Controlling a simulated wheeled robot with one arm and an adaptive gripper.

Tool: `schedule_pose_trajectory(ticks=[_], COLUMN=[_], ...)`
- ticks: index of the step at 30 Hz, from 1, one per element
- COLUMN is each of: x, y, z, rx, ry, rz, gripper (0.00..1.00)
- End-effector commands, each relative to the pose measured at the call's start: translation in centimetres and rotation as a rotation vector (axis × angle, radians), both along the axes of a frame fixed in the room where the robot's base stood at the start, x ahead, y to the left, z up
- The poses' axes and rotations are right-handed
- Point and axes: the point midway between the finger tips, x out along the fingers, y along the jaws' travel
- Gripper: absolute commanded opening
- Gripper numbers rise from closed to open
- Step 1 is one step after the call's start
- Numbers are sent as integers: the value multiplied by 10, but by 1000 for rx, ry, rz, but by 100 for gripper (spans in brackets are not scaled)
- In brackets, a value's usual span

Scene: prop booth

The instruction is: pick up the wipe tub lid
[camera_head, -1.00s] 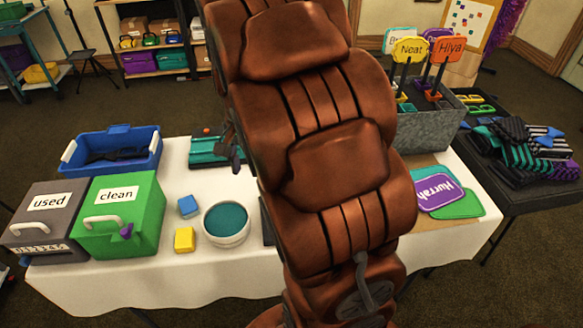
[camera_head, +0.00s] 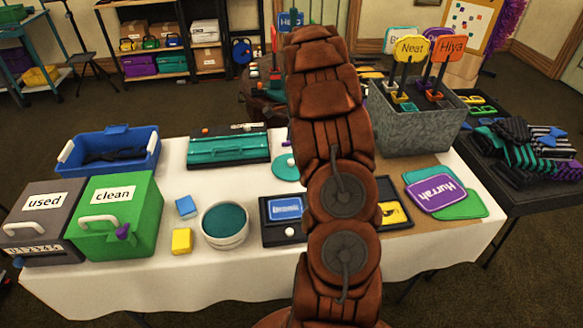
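The wipe tub (camera_head: 225,240) is a round white tub with a teal top surface, standing on the white-covered table left of my arm. A flat teal disc with a small white knob (camera_head: 284,172), which looks like the lid, lies on the table behind the black tray. My brown arm hides the right part of this disc. My arm rises up the middle of the picture and reaches away over the table. I cannot make out my gripper or its fingers; the arm seems to hide them.
Blue (camera_head: 187,207) and yellow (camera_head: 182,241) blocks lie left of the tub. A green box marked "clean" (camera_head: 140,222), a grey "used" box (camera_head: 32,255), a blue bin (camera_head: 138,165) and a teal case (camera_head: 225,151) surround them. The black tray (camera_head: 277,237) and a grey sign bin (camera_head: 430,135) flank my arm.

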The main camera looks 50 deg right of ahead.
Motion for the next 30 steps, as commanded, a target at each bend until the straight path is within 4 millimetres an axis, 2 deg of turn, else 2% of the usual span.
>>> schedule_pose_trajectory(ticks=[14, 23, 30], x=[0, 0, 1], y=[5, 12, 12], z=[-35, -73, -76], rx=[1, 2, 0], ry=[0, 0, -2], rz=[-3, -3, -2], gripper=[55, 55, 55])
